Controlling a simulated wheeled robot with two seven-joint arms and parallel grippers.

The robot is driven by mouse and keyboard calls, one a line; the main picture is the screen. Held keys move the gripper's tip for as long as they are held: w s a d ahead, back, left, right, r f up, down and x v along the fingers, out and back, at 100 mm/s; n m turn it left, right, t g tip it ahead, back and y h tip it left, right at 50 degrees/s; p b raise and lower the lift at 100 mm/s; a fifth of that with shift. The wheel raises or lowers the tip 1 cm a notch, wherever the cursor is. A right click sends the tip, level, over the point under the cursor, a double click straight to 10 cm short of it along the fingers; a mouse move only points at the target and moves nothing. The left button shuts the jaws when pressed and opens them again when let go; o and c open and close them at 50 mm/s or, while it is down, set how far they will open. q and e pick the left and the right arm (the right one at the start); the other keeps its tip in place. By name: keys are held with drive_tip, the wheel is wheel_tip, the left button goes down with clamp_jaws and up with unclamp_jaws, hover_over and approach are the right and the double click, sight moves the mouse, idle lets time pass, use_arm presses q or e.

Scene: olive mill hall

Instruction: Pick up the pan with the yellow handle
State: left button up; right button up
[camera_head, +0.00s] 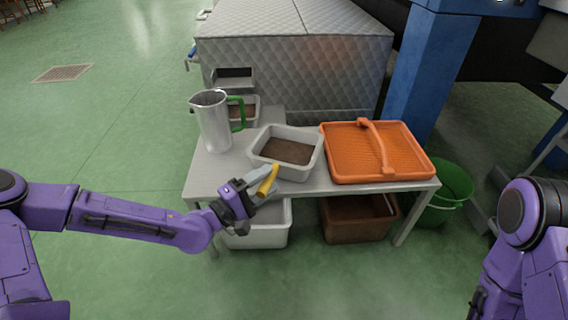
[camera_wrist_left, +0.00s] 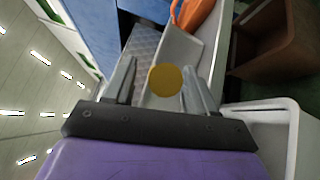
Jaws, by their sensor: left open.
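The yellow handle (camera_head: 268,180) sticks out toward me at the table's front edge, by the near side of a pale rectangular tub (camera_head: 262,154) with brown contents. I cannot tell where the pan's own body is or how it sits against the tub. My left gripper (camera_head: 266,184) is open at the handle, its fingers on either side of it. In the left wrist view the handle's round end (camera_wrist_left: 164,80) shows between the two open fingers (camera_wrist_left: 160,85). Whether they touch it is unclear. My right gripper is out of view.
On the table (camera_head: 203,180) stand a metal jug (camera_head: 213,125) with a green handle and an orange tray (camera_head: 350,150). A white bin (camera_head: 255,235) and a brown bin (camera_head: 358,222) sit below. A green bucket (camera_head: 448,185) stands at right. The floor at left is clear.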

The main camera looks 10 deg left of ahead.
use_arm(q)
drive_tip(key=shift+w+d, duration=0.25)
drive_tip(key=shift+w, duration=0.1)
drive_tip(key=shift+r, duration=0.1)
clamp_jaws()
drive_tip(key=shift+r, duration=0.2)
